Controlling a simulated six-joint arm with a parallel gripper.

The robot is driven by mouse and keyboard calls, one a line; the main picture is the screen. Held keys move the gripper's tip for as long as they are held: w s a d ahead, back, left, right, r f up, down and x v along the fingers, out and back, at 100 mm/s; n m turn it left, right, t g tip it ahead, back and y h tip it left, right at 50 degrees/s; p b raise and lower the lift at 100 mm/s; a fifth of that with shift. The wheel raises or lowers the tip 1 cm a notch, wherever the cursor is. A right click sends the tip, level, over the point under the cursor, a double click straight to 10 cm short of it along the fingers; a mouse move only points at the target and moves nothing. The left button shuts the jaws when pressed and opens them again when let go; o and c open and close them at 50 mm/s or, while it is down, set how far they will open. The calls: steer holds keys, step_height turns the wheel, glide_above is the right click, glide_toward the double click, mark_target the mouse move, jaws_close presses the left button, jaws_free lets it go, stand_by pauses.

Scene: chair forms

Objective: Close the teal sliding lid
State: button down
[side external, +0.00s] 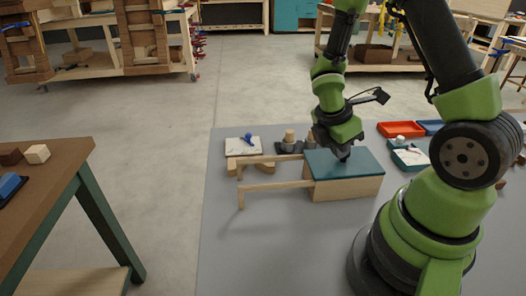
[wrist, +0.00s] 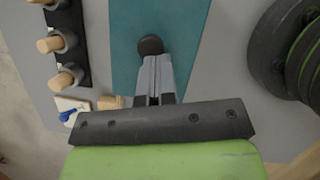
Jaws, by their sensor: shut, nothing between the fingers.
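The teal lid (side external: 357,164) lies flat over the top of a pale wooden box (side external: 349,190), and no opening shows from this side. Two wooden rails (side external: 273,184) run out from the box to the left and are bare. My gripper (side external: 343,157) points down at the lid, its fingers together and empty. In the wrist view, the teal lid (wrist: 188,35) carries a dark round knob (wrist: 150,44). The closed fingertips (wrist: 155,60) are right at the knob's edge; I cannot tell whether they touch it. In the side view the knob is hidden.
Wooden pegs in a dark holder (side external: 289,146) stand behind the rails, near a white pad with a blue item (side external: 243,146). A red tray (side external: 400,129) and a teal tray (side external: 409,156) lie right of the box. The grey table in front is clear.

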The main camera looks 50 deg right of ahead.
mark_target(327, 168)
stand_by(0.3)
steer(key=a, duration=0.1)
steer(key=w+a, duration=0.2)
steer(key=a, duration=0.1)
steer(key=s+a+r+m+t+y, duration=0.3)
steer(key=a+r+m+t, duration=0.1)
steer(key=r+m, duration=0.4)
steer(key=s+a+r+m+t+y, duration=0.3)
steer(key=a+r+m, duration=0.4)
steer(key=r, duration=0.6)
steer(key=shift+s+r+m+t, duration=0.15)
steer(key=shift+s+m+t, duration=0.3)
steer(key=shift+m+t, duration=0.5)
steer(key=shift+a, duration=0.1)
